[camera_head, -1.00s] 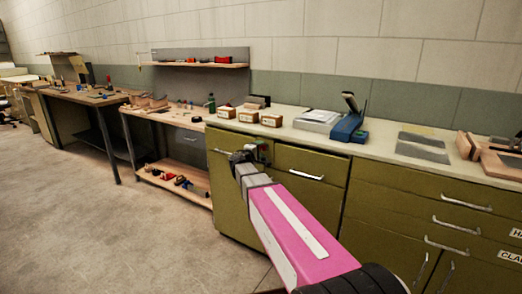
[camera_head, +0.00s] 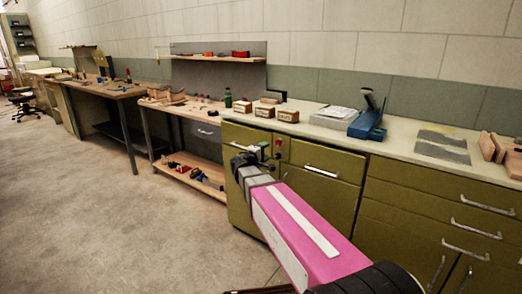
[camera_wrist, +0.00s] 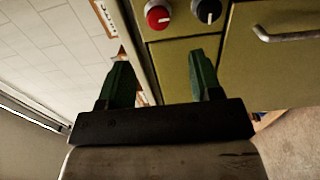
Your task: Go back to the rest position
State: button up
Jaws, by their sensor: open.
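My gripper (camera_head: 262,152) is at the end of my pink arm, in front of the green cabinet and below the level of its counter. In the wrist view my gripper (camera_wrist: 160,82) shows two dark green fingers spread apart, with nothing between them. Past the fingertips are the olive cabinet front (camera_wrist: 188,60), a red knob (camera_wrist: 158,17) and a black knob (camera_wrist: 206,10). In the head view the gripper hides part of the cabinet front.
The counter (camera_head: 395,148) holds several small boxes (camera_head: 265,111), a blue device (camera_head: 367,124) and grey sheets (camera_head: 443,146). A wooden workbench (camera_head: 190,112) with a lower shelf stands left of the cabinet. The concrete floor (camera_head: 90,225) at left is clear.

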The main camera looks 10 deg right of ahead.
jog(key=s+d+f+m+g+y, duration=0.2)
jog(key=s+d+f+m+g, duration=0.15)
jog(key=s+f, duration=0.35)
jog(key=s+d+f+m+g+y, duration=0.2)
jog(key=s+d+f+g, duration=0.25)
jog(key=f, duration=0.45)
jog(key=s+a+f+m+g+y, duration=0.2)
jog(key=s+f+y, duration=0.2)
jog(key=s, duration=0.3)
jog(key=s+a+f+m+g+y, duration=0.2)
jog(key=s+a+f+g+y, duration=0.1)
jog(key=s, duration=0.4)
jog(key=shift+s+f+y, duration=0.25)
jog(key=shift+f+y, duration=0.55)
jog(key=shift+f, duration=0.05)
